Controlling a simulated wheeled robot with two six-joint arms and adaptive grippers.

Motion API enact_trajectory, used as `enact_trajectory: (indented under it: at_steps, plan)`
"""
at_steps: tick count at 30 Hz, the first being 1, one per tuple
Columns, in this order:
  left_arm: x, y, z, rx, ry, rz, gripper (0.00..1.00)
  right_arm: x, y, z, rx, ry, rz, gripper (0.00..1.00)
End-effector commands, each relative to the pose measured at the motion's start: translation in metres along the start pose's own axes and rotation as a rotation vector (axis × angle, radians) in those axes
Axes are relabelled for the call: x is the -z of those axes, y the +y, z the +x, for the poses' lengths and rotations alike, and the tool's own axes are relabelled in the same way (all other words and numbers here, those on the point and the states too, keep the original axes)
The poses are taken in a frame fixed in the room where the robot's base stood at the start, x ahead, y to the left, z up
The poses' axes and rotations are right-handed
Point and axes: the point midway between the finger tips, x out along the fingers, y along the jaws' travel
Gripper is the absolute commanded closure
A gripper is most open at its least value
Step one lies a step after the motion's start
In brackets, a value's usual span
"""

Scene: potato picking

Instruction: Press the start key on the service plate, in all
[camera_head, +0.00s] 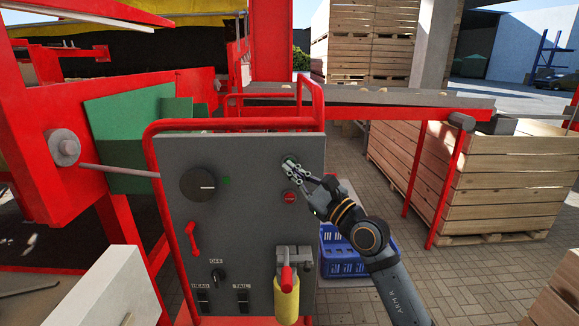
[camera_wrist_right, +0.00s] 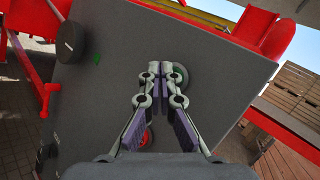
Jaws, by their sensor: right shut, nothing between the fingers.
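The grey service plate (camera_head: 235,160) stands upright in a red tube frame. My left gripper is not in view.
The plate also carries a black knob (camera_head: 198,185), a red lever (camera_head: 192,238), a small OFF switch (camera_head: 218,276) and a yellow-handled part (camera_head: 286,300). A blue crate (camera_head: 345,262) stands behind my right arm. Wooden crates (camera_head: 480,190) stand at the right.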

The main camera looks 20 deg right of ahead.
Motion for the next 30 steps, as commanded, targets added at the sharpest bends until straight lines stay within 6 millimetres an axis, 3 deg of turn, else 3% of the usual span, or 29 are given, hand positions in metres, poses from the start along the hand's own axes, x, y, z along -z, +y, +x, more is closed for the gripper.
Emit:
enact_trajectory:
  at_steps: [30]
  plan:
    - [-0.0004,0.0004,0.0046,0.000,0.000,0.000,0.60,0.0045,-0.0043,0.0059,0.001,0.000,0.000,1.00]
